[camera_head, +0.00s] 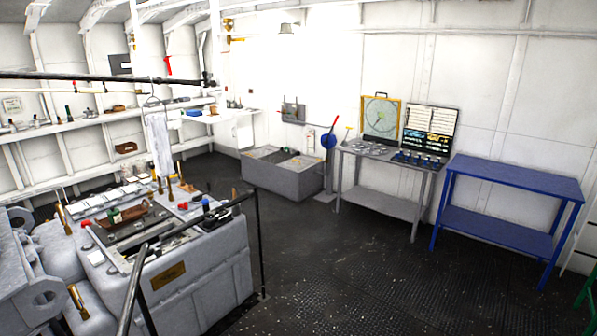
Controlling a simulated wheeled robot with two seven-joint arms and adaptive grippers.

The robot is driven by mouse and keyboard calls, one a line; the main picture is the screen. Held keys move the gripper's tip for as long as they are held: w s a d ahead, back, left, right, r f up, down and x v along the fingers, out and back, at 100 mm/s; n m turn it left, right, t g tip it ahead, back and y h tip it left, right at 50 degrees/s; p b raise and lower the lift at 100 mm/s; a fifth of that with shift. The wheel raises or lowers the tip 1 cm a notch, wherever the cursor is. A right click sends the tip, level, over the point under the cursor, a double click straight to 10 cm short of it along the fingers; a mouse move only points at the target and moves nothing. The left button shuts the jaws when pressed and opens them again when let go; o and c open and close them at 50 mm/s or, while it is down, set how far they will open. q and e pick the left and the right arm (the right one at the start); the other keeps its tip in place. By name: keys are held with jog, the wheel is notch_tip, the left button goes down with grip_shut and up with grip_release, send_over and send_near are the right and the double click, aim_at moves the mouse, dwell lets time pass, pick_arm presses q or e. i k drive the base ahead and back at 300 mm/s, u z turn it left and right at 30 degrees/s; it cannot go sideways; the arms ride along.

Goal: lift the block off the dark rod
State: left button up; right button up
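I cannot pick out with certainty a block sitting on a dark rod. A dark horizontal rod (110,78) crosses the upper left, with a white cloth (159,140) hanging below it from a wire hanger. A dark handrail (190,223) runs along the near side of the grey console at the left. I cannot tell which of these, if either, is the dark rod of the task. Neither of my grippers shows in this view.
The grey console (205,285) carries levers and small parts. A grey bin (282,180) stands by the back wall. A grey table (375,202) holds instrument cases, beside a blue table (515,178). The dark deck (350,270) in the middle is clear.

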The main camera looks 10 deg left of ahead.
aim_at(157, 126)
jog(key=u, duration=0.4)
jog(key=i, duration=2.4)
jog(key=u, duration=0.4)
